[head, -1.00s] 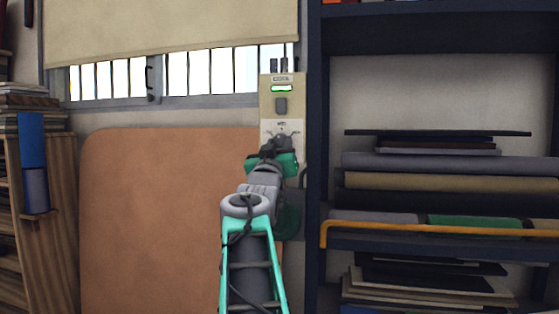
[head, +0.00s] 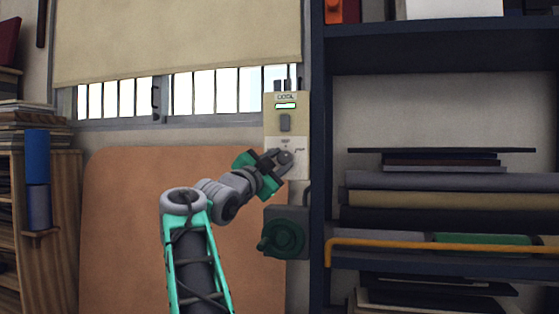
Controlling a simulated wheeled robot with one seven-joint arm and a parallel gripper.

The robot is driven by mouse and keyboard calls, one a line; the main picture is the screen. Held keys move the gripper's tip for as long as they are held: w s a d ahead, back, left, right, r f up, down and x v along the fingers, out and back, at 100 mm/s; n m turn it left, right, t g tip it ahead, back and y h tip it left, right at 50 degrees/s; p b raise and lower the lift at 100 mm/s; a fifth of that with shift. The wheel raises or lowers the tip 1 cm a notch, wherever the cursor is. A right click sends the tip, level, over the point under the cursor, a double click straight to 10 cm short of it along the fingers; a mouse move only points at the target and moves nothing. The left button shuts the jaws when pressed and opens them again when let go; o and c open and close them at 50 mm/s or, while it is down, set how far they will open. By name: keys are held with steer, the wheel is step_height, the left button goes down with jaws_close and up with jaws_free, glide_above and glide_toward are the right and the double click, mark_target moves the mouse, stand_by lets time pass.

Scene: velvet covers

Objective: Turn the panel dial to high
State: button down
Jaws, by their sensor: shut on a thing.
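The panel (head: 285,102) is a tall beige box on the wall beside the dark shelf frame, with a small lit display and a grey switch above its white lower plate. The dial (head: 286,158) is a dark round knob on that plate, with small marks around it. My gripper (head: 279,158) reaches it from the left and is shut on the dial. The gripper's fingers cover part of the dial, so its pointer setting cannot be read.
A dark blue shelf (head: 430,252) with fabric rolls and an orange rail (head: 440,245) stands at right. A brown board (head: 130,220) leans at left under the barred window.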

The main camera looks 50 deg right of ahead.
steer(key=shift+r+m+g+y+p, duration=0.25)
steer(key=shift+m+g+p, duration=0.2)
steer(key=shift+m, duration=0.7)
steer(key=shift+r+m+g+y+p, duration=0.1)
steer(key=shift+m+g+y+p, duration=0.3)
steer(key=shift+m, duration=0.75)
steer(key=c, duration=1.2)
jaws_free()
steer(key=shift+s+f, duration=0.1)
steer(key=shift+o, duration=1.2)
steer(key=shift+f, duration=0.1)
steer(key=a+f+b, duration=0.1)
steer(key=a, duration=0.6)
steer(key=shift+a, duration=0.35)
steer(key=shift+f, duration=0.1)
